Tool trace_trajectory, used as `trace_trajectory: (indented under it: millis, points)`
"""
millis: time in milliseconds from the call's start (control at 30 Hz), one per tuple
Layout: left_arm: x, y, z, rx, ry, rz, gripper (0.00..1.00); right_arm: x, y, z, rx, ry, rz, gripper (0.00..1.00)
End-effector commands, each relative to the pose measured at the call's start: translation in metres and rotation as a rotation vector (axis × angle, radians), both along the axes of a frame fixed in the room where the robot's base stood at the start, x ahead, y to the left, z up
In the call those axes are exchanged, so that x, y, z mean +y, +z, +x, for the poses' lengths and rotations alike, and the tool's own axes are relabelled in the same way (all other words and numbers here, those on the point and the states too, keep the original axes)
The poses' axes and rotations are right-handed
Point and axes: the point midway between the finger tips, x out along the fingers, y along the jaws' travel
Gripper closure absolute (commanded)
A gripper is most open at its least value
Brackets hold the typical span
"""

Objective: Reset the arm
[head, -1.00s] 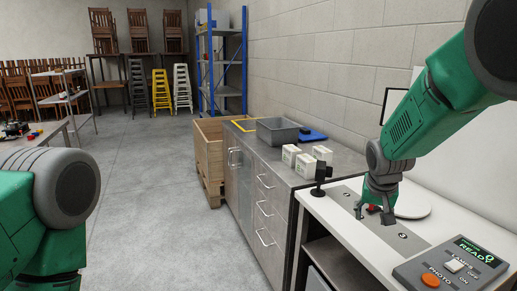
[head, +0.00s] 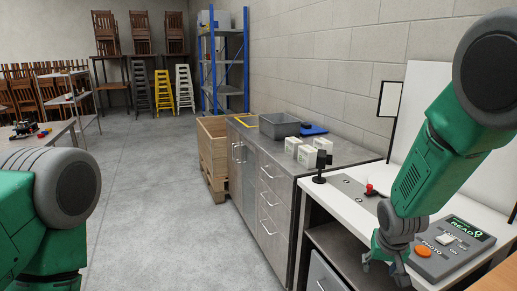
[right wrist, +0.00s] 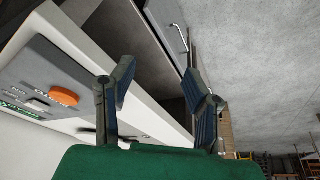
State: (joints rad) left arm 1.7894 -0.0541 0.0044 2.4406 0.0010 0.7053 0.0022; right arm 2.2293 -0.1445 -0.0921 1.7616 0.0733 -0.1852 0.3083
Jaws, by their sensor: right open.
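My right arm comes in from the right in the head view. Its gripper (head: 386,270) hangs in front of the white table's front edge, fingers pointing down, open and empty. In the right wrist view the two fingers (right wrist: 158,80) are spread with nothing between them. The white table (head: 345,207) and its control box (right wrist: 50,75) with an orange button show to the left in that view. A small red object (head: 369,188) stands on the grey strip on the white table, apart from the gripper. My left arm shows at the left edge; its gripper is out of the frame.
The control box (head: 447,247) sits close to my right forearm. A small black camera-like stand (head: 320,168) is at the table's left end. White boxes (head: 307,156), a grey bin (head: 279,124) and a blue item stand on the steel counter (head: 345,153).

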Motion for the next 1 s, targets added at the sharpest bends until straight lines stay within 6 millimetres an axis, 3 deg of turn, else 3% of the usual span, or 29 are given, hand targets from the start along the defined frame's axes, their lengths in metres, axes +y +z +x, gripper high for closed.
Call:
trace_trajectory:
  millis: [33, 167, 300, 400, 500, 600, 700, 833, 1000]
  points:
    - [0.000, -0.005, 0.000, 0.001, -0.001, -0.001, 1.00, -0.001, -0.023, -0.014, 0.021, 0.013, -0.001, 0.58]
    - [-0.001, -0.016, 0.000, 0.001, -0.001, -0.001, 1.00, 0.001, -0.079, -0.059, 0.066, 0.062, -0.007, 0.58]
    - [-0.001, -0.033, 0.000, 0.001, -0.001, -0.001, 1.00, 0.004, -0.149, -0.139, 0.131, 0.138, -0.004, 0.58]
    - [0.000, -0.045, 0.000, 0.001, -0.001, 0.000, 1.00, 0.007, -0.188, -0.203, 0.177, 0.199, 0.006, 0.58]
    - [0.000, -0.055, 0.000, 0.001, 0.000, 0.000, 1.00, 0.010, -0.213, -0.264, 0.215, 0.254, 0.022, 0.58]
    - [0.000, -0.063, -0.001, 0.001, 0.000, 0.000, 1.00, 0.013, -0.226, -0.311, 0.242, 0.299, 0.042, 0.58]
    - [0.000, -0.067, -0.001, 0.001, 0.000, 0.000, 1.00, 0.015, -0.230, -0.341, 0.257, 0.329, 0.057, 0.58]
    - [-0.001, -0.068, -0.001, 0.001, -0.001, 0.000, 1.00, 0.015, -0.230, -0.356, 0.262, 0.345, 0.064, 0.58]
    - [-0.001, -0.067, 0.000, 0.000, -0.001, -0.001, 1.00, 0.017, -0.228, -0.356, 0.261, 0.346, 0.061, 0.58]
